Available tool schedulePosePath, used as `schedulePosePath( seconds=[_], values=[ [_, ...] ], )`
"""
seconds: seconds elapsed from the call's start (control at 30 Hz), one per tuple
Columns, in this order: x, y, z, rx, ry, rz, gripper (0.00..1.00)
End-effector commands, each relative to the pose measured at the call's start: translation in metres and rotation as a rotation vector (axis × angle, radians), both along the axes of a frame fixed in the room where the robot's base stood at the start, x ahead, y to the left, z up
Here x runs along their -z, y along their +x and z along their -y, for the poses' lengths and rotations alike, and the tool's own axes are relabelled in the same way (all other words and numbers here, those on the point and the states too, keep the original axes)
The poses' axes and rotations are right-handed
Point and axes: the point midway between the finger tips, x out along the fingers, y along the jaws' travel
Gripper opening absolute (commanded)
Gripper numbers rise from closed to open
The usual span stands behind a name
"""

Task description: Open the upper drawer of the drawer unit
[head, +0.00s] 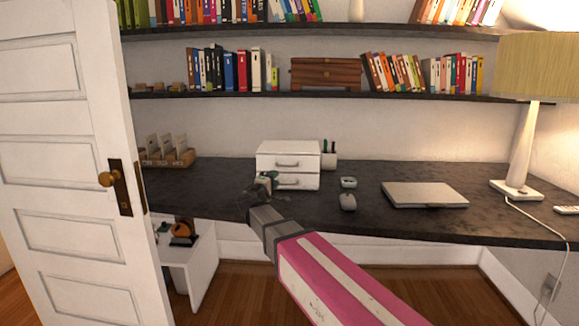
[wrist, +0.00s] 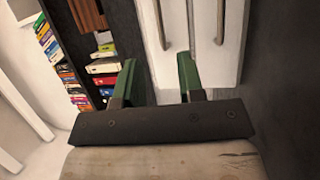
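The white drawer unit (head: 288,148) stands on the dark desk against the wall, with two stacked drawers. Its upper drawer (head: 268,163) has a horizontal metal handle (head: 287,164) and looks closed. My gripper (head: 266,182) is in front of the unit's lower left part and partly covers the lower drawer (head: 303,183). In the wrist view, my gripper (wrist: 157,60) is open with green fingers and nothing between them. That view is turned sideways; the upper handle (wrist: 161,25) appears ahead, between the finger lines, and the lower handle (wrist: 221,22) is right of them. I see no contact.
Shelves with books hang above. An open white door (head: 65,160) stands at the left.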

Motion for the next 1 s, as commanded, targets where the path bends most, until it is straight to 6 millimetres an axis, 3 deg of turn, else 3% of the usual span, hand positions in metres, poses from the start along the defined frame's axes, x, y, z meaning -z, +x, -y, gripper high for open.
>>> schedulePosePath(
  seconds=[0.6,1.0],
  values=[
    [-0.015,0.082,0.037,0.002,0.0,0.0,0.35],
    [-0.017,0.096,0.044,0.0,0.0,0.0,0.35]
  ],
)
